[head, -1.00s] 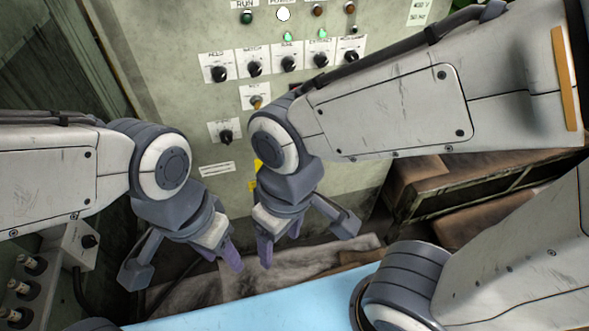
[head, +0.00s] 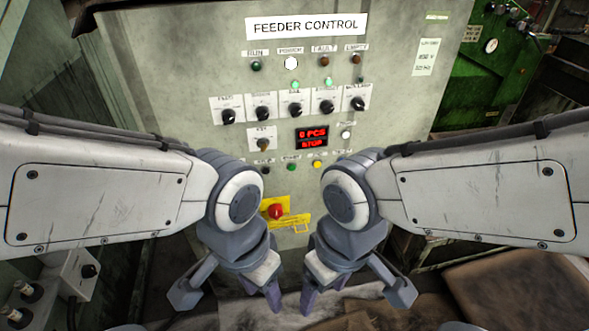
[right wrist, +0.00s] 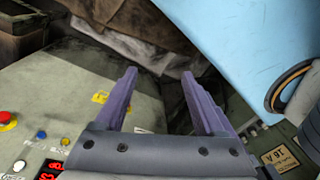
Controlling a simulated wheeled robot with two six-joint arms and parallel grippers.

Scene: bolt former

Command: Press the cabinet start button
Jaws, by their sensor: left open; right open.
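The grey cabinet (head: 190,60) headed FEEDER CONTROL faces me in the head view. Below its lit display (head: 311,137), which reads 0 PCS and STOP, sits a row with a green button (head: 291,167) and a yellow button (head: 317,164); their labels are too small to read. A red mushroom button (head: 276,211) on a yellow plate sits lower. My left gripper (head: 264,290) and right gripper (head: 322,290) hang side by side below the buttons, open and empty. The right gripper's spread fingers (right wrist: 165,95) also show in the right wrist view, with nothing between them.
Several black selector knobs (head: 294,109) and indicator lamps line the upper panel. A white button (head: 346,134) is right of the display. A green machine (head: 490,70) stands behind right. A small control box (head: 80,272) is at lower left. Brown sheeting (head: 520,285) lies at lower right.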

